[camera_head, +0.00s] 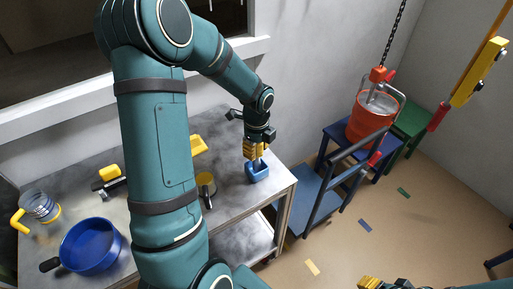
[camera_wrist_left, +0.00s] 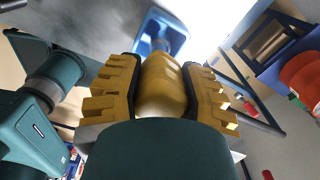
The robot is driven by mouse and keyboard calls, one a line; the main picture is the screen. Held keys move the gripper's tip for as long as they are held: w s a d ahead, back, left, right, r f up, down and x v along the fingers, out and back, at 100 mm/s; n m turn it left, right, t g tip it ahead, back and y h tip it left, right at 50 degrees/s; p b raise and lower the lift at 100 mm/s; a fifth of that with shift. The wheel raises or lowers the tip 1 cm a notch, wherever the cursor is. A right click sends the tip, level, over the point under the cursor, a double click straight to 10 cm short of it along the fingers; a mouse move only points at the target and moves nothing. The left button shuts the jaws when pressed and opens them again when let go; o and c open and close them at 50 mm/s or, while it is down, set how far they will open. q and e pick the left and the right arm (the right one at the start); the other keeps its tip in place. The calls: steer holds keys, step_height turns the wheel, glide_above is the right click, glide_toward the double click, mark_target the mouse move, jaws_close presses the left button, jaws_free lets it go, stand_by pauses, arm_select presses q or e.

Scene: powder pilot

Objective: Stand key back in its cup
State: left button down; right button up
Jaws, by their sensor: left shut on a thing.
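My left gripper (camera_head: 256,153) is above the right end of the metal table and points down. Its yellow fingers are shut on the key (camera_wrist_left: 160,88), of which a rounded, yellow-brown handle shows in the left wrist view. The blue cup (camera_head: 258,174) stands on the table directly below the gripper. In the left wrist view the cup (camera_wrist_left: 149,28) lies just beyond the handle, and the key's lower end points at its opening. How deep that end sits is hidden. My right gripper (camera_head: 372,283) shows only partly at the bottom edge.
On the metal table (camera_head: 235,222) are a blue pan (camera_head: 91,246), a clear jug with a yellow handle (camera_head: 40,207), and a yellow-rimmed round container (camera_head: 206,184) left of the cup. A blue stand with a red vessel (camera_head: 371,116) is to the right.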

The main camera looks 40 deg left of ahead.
arm_select(q)
steer(key=shift+f+b, duration=0.6)
steer(key=shift+f, duration=0.45)
steer(key=c, duration=0.5)
jaws_free()
step_height(320, 180, up, 12)
steer(key=shift+r, duration=0.1)
